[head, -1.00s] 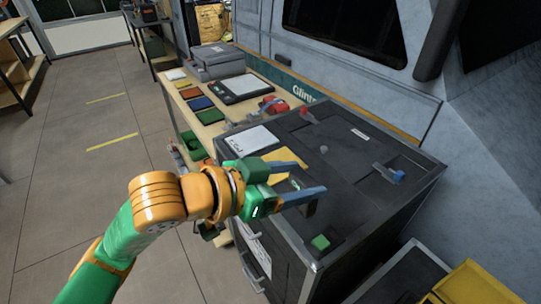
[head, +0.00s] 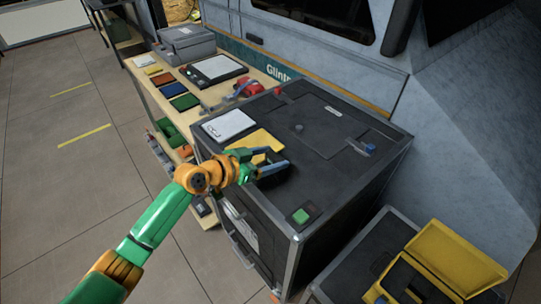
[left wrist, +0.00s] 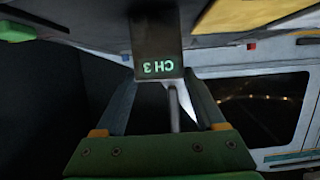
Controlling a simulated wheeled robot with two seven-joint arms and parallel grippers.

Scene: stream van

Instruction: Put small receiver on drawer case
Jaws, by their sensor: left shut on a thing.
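My left gripper (head: 268,168) is at the near left edge of the top of the black drawer case (head: 325,160). It is shut on the small receiver (left wrist: 157,45), a dark box with a lit "CH 3" that reads upside down in the left wrist view. A thin grey rod (left wrist: 173,108) shows beside it. In the head view the receiver is mostly lost in the dark between the fingers, and I cannot tell whether it touches the case top. My right gripper is not in view.
On the case top lie a clipboard (head: 228,125), a yellow sheet (head: 255,143), a blue-tipped item (head: 368,150) and a green-topped block (head: 301,216). A wooden bench (head: 163,90) with a tablet (head: 213,70) stands behind. An open yellow box (head: 455,262) is at lower right. The case's middle top is clear.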

